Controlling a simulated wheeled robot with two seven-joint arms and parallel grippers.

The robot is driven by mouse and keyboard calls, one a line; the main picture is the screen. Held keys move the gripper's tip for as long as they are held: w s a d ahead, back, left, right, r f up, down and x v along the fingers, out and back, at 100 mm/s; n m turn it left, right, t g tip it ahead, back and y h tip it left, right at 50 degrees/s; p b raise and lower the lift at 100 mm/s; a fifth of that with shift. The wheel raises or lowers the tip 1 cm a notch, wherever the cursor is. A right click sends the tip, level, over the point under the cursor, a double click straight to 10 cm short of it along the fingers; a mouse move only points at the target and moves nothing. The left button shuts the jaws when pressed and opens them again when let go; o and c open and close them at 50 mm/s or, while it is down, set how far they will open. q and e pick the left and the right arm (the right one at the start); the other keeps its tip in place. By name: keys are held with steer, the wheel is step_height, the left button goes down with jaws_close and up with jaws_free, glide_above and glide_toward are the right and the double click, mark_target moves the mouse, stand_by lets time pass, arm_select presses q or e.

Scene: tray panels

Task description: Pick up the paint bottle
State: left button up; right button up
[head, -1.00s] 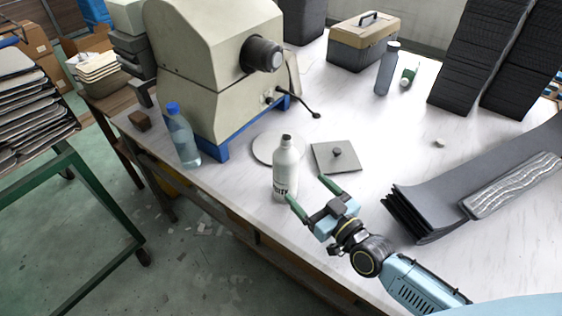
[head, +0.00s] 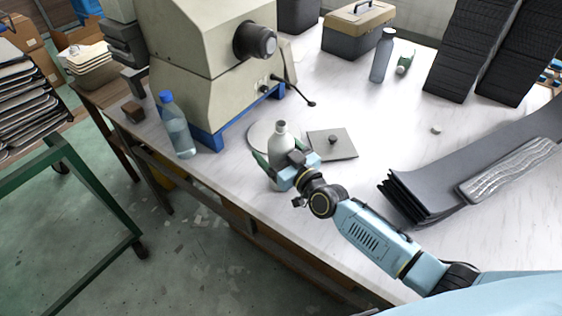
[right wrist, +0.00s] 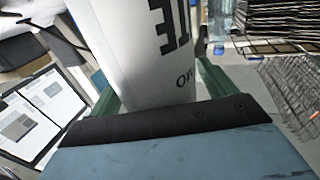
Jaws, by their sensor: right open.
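The paint bottle (head: 281,143) is a white-grey bottle with printed lettering, standing upright on the white table near its front edge. My right gripper (head: 270,164) is at the bottle, its green fingers open on either side of the lower body. In the right wrist view, the bottle (right wrist: 140,45) fills the space between the fingers, with dark lettering facing the camera. I cannot tell whether the fingers touch it. The gripper hides the bottle's lower part in the head view. My left gripper is not in view.
A round disc lies behind the bottle, and a square plate (head: 344,150) with a knob lies to its right. A clear water bottle (head: 177,130) and a beige machine (head: 190,60) stand left. Grey panels (head: 430,190) lie right. The table between is clear.

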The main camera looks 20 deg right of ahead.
steer(key=c, duration=1.4)
steer(key=shift+r, duration=0.1)
steer(key=shift+c, duration=0.3)
steer(key=shift+r, duration=0.1)
